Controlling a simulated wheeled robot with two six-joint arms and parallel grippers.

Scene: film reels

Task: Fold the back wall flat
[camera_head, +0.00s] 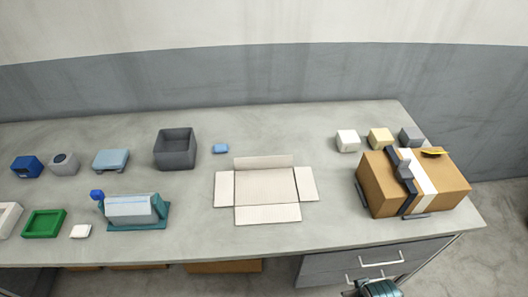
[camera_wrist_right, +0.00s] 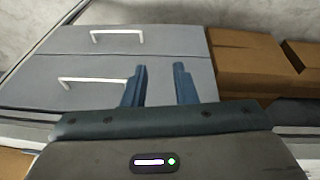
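A cream cardboard box (camera_head: 266,185) lies spread open on the table, right of the middle in the head view. Its front wall (camera_head: 267,213), left wall (camera_head: 225,188) and right wall (camera_head: 306,184) look folded out flat. Its back wall (camera_head: 263,162) extends from the far edge of the base; I cannot tell whether it lies flat or is partly raised. My right gripper shows at the bottom edge of the head view (camera_head: 378,288), well away from the box. In the right wrist view its two fingers (camera_wrist_right: 159,82) are apart with nothing between them. My left gripper is out of view.
A taped brown carton (camera_head: 436,180) stands right of the box. Small blocks (camera_head: 379,139) are behind it. Drawers (camera_head: 370,262) are below the table. The table immediately around the box is clear.

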